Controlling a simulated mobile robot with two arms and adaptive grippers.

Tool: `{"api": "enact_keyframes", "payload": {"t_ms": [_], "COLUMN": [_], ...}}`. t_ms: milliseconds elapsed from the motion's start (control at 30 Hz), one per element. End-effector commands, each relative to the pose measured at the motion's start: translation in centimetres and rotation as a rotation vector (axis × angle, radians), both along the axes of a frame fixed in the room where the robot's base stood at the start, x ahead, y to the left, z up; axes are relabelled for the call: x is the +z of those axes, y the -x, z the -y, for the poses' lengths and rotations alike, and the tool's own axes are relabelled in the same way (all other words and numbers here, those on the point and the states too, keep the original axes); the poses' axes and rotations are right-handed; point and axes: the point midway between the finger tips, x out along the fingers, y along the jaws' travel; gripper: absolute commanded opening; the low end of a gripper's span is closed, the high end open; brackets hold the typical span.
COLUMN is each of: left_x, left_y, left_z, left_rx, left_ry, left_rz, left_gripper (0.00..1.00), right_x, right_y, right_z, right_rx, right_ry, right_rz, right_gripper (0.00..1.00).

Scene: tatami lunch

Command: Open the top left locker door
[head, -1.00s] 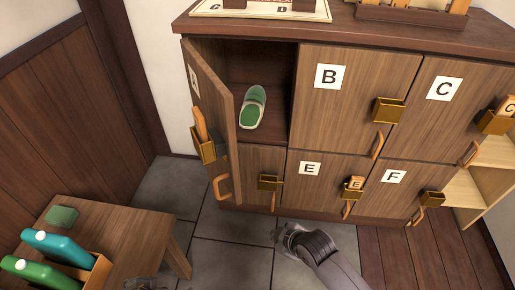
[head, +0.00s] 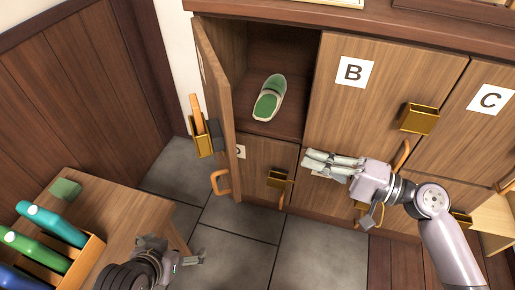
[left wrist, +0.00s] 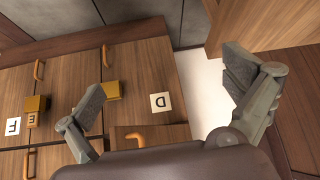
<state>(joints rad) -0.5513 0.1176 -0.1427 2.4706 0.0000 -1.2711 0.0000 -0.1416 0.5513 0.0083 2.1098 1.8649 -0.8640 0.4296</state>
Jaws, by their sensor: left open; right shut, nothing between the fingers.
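The top left locker door (head: 217,85) stands wide open, swung out to the left. Its orange handle (head: 221,182) and a brass holder (head: 202,140) with a wooden tag are on it. The open compartment (head: 292,60) shows a green and white slipper (head: 269,98) inside. My left gripper (head: 180,252) is low at the front left, below and apart from the door handle. Its fingers are spread and empty in the left wrist view (left wrist: 165,90). My right gripper (head: 320,164) is shut and empty in front of the lower middle door, partly hiding it.
Door B (head: 370,100) and door C (head: 485,125) are closed. Grey floor tiles (head: 235,218) lie clear before the locker.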

Motion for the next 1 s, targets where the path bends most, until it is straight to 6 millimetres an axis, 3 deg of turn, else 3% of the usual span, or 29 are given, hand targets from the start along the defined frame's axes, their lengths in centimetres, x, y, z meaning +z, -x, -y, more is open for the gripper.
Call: {"api": "enact_keyframes", "payload": {"t_ms": [500,600,800,1000], "left_x": [-0.7,-1.0,-1.3,-1.4], "left_y": [1.9,2.6,3.4,3.6], "left_z": [-0.6,-0.9,-1.1,-1.2], "left_rx": [0.008,0.011,0.014,0.015], "left_ry": [-0.021,-0.028,-0.035,-0.037], "left_rz": [-0.096,-0.130,-0.168,-0.178], "left_gripper": [1.00,1.00,1.00,1.00], "right_x": [0.2,0.1,0.0,-0.1], "right_y": [-4.5,-3.8,-3.2,-3.1], "right_z": [-8.8,-10.4,-12.1,-12.4], "right_rx": [0.002,0.003,0.001,0.000], "right_ry": [-0.001,0.001,0.002,0.003], "right_rz": [0.004,0.002,0.001,0.001], "right_gripper": [0.00,0.00,0.00,0.00]}}
